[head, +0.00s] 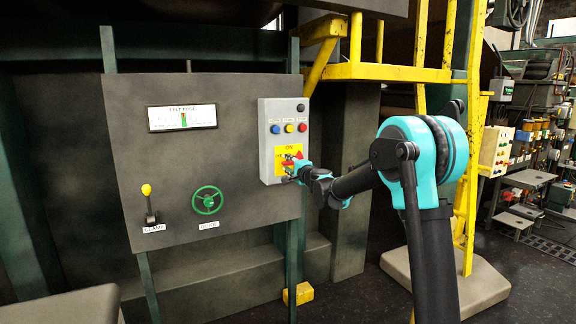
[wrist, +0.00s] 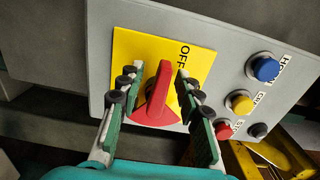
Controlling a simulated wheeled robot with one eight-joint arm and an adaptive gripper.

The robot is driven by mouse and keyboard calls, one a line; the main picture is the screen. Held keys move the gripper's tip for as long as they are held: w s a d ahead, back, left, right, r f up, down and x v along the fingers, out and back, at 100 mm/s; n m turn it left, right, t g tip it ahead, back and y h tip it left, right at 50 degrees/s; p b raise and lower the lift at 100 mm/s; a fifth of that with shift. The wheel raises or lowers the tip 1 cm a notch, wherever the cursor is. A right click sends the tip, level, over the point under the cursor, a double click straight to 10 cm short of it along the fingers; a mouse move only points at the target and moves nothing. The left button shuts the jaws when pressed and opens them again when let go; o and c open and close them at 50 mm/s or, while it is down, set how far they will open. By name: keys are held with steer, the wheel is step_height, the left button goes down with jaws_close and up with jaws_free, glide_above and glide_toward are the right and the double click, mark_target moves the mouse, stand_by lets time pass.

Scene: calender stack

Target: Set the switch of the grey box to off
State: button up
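The grey box (head: 266,140) is fixed at the right edge of a dark panel. Its red rotary switch (wrist: 157,95) sits on a yellow plate (wrist: 130,45). In the wrist view the handle's ridge runs up and down, leaning slightly right at the top. "OFF" is printed beside its upper right; "ON" shows on the plate in the head view. My gripper (wrist: 159,76) is open, with one finger on each side of the handle and small gaps visible. In the head view, my gripper (head: 292,172) partly covers the red switch.
Blue (wrist: 265,68), yellow (wrist: 239,102) and red (wrist: 223,130) buttons and a black knob (wrist: 258,130) are on the box near the right finger. The panel carries a gauge (head: 182,117), green handwheel (head: 207,200) and yellow-knobbed lever (head: 148,200). A yellow ladder (head: 474,130) stands right.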

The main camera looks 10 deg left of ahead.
steer(key=v, duration=1.2)
steer(key=s+d+f+n+g+h, duration=0.3)
steer(key=s+d+f, duration=0.6)
steer(key=s, duration=0.4)
steer(key=s+d+f+n+g+h, duration=0.3)
steer(key=s+d+f+n+g, duration=0.1)
steer(key=s+d+f, duration=0.6)
steer(key=s+d+f+n+g+h, duration=0.3)
steer(key=s+d+f, duration=0.6)
steer(key=s, duration=0.8)
step_height(320, 180, down, 3)
steer(key=shift+s+d+f+n+g+h, duration=0.15)
steer(key=shift+f+n+g+h, duration=0.1)
steer(key=shift+n+g+h, duration=0.2)
